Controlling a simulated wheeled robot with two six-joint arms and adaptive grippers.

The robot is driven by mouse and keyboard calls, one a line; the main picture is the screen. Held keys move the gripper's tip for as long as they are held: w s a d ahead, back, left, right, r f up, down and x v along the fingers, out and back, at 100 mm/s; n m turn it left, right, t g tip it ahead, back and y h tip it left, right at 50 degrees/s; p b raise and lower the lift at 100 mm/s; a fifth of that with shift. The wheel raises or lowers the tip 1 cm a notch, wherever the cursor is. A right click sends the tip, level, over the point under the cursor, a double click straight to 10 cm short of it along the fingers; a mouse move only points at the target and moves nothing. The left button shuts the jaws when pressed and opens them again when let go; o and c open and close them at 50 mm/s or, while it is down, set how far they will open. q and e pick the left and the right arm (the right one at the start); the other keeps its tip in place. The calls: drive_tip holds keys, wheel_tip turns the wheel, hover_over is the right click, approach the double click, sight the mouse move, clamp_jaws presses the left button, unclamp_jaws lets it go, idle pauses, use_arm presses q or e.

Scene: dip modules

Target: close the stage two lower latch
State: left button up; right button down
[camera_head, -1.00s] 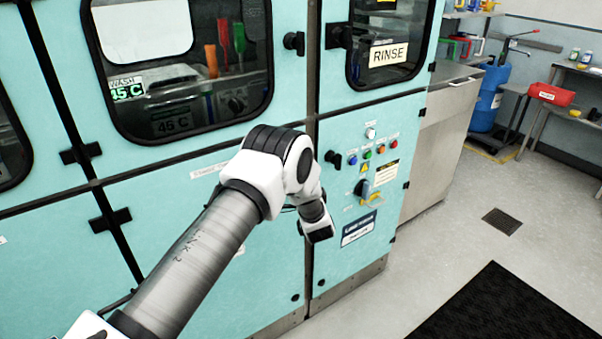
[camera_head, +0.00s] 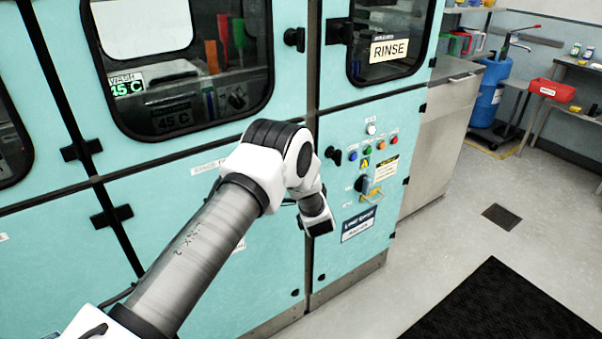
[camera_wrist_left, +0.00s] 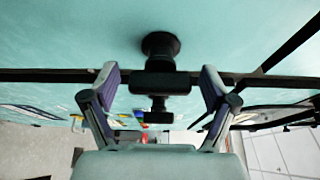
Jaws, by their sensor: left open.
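In the left wrist view a black latch (camera_wrist_left: 160,84) with a round base stands out from the teal cabinet face (camera_wrist_left: 60,40). My left gripper (camera_wrist_left: 160,80) is open, with one finger on each side of the latch and a gap visible on both sides. I see no finger touching it. In the head view my left arm reaches in front of the lower panels. It hides its own fingers and the latch they surround.
Other black latches sit by the upper window (camera_head: 294,38) and near the control panel buttons (camera_head: 333,155). A yellow-and-grey switch (camera_head: 368,190) projects from the panel right of my wrist. Open floor and a black mat (camera_head: 505,305) lie to the right.

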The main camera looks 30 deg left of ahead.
use_arm(q)
drive_tip(key=shift+d, duration=0.1)
drive_tip(key=v, duration=1.2)
drive_tip(key=s+d+f+g+h, duration=0.3)
drive_tip(key=s+f+g+h, duration=0.35)
drive_tip(key=s+f, duration=1.15)
drive_tip(key=s+d+f+n+g+h, duration=0.2)
drive_tip(key=s+d+n+g+h, duration=0.1)
drive_tip(key=s, duration=0.7)
drive_tip(key=s+d+f+n+g+h, duration=0.2)
drive_tip(key=s+d+n, duration=0.3)
drive_tip(key=s, duration=0.5)
drive_tip(key=shift+s+d+f+n+g+h, duration=0.25)
drive_tip(key=shift+d+f+n+g+h, duration=0.15)
drive_tip(key=shift+n+g+h, duration=0.4)
